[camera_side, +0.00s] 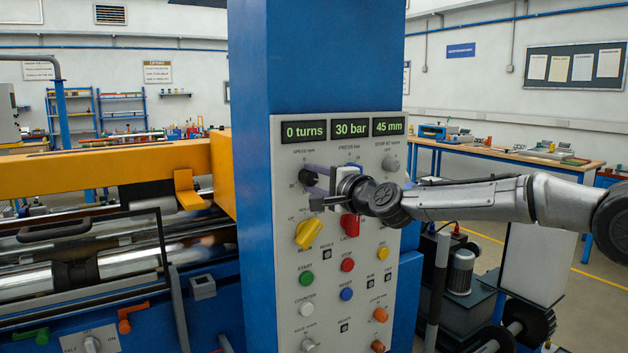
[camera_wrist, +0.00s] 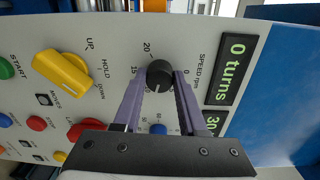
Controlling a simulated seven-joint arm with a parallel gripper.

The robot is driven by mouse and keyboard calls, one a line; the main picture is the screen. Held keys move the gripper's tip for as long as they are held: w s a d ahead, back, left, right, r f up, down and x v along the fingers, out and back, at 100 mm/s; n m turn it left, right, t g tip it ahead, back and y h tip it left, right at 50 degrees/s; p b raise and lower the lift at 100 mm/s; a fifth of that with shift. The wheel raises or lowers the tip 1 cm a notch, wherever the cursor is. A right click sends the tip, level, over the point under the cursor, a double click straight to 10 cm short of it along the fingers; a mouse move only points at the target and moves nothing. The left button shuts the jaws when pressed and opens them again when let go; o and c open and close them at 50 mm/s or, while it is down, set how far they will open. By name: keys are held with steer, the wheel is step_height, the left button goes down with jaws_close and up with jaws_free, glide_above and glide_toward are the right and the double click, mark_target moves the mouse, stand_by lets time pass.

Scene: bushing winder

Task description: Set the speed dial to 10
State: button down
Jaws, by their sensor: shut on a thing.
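The speed dial (camera_wrist: 159,73) is a small black round knob on the grey panel, under the label "SPEED rpm". In the wrist view, my gripper (camera_wrist: 160,78) has its two purple fingers closed on opposite sides of it. A light pointer mark on the dial faces down in that picture, toward the gripper body. The display (camera_side: 304,131) reads "0 turns".
The yellow selector (camera_side: 309,233) and the red knob (camera_side: 350,226) stand out from the panel below the gripper. The blue pressure dial (camera_wrist: 158,129) lies beneath the gripper. A grey knob (camera_side: 389,164) is at right. Several buttons fill the lower panel.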

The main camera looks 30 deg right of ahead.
steer(key=shift+m, duration=1.3)
steer(key=shift+c, duration=2.3)
jaws_free()
steer(key=s, duration=1.3)
steer(key=shift+s+r, duration=0.15)
steer(key=shift+s, duration=0.25)
steer(key=shift+d, duration=0.2)
